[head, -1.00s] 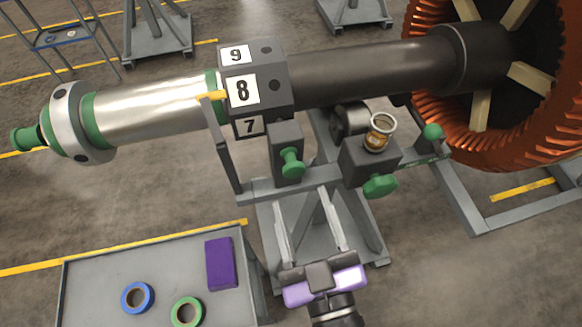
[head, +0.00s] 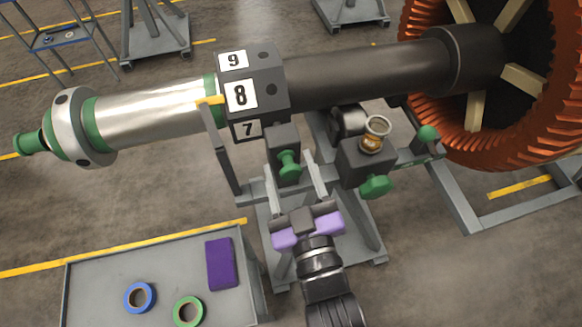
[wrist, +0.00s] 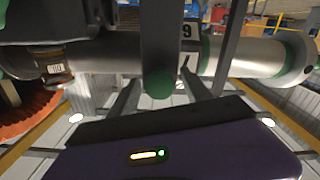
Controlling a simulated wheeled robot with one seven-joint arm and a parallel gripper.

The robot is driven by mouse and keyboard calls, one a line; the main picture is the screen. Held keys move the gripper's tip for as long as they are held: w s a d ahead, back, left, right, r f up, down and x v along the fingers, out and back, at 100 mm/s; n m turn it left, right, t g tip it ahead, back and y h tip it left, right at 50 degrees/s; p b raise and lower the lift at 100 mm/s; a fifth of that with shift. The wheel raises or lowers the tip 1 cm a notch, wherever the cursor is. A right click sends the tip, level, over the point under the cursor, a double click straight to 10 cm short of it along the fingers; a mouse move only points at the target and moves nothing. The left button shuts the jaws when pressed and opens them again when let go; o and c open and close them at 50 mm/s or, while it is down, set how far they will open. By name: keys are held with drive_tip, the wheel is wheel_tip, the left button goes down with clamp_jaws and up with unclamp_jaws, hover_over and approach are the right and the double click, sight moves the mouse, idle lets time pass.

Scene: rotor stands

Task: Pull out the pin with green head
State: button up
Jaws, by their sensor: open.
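A green-headed pin (head: 289,165) sticks out of the front of a dark block (head: 283,139) on the stand below the numbered hub. It also shows near the middle of the wrist view, as a rounded green head (wrist: 160,83). My gripper (head: 290,161) is open, its two pale fingers pointing at this block, one on each side of the green head. Nothing is held between them. I cannot tell whether the fingers touch the head. Other green knobs show on a second block, one in front (head: 376,187) and one at right on the bar (head: 428,133).
The numbered hub (head: 251,92) and its long shaft (head: 365,75) run above the block. An amber jar (head: 374,133) stands on the second block. An orange rotor (head: 440,115) is at right. A grey cart (head: 95,280) at lower left holds tape rolls and a purple box (head: 220,263).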

drive_tip(key=shift+c, duration=0.3)
clamp_jaws()
drive_tip(key=shift+s, duration=0.1)
idle(1.0)
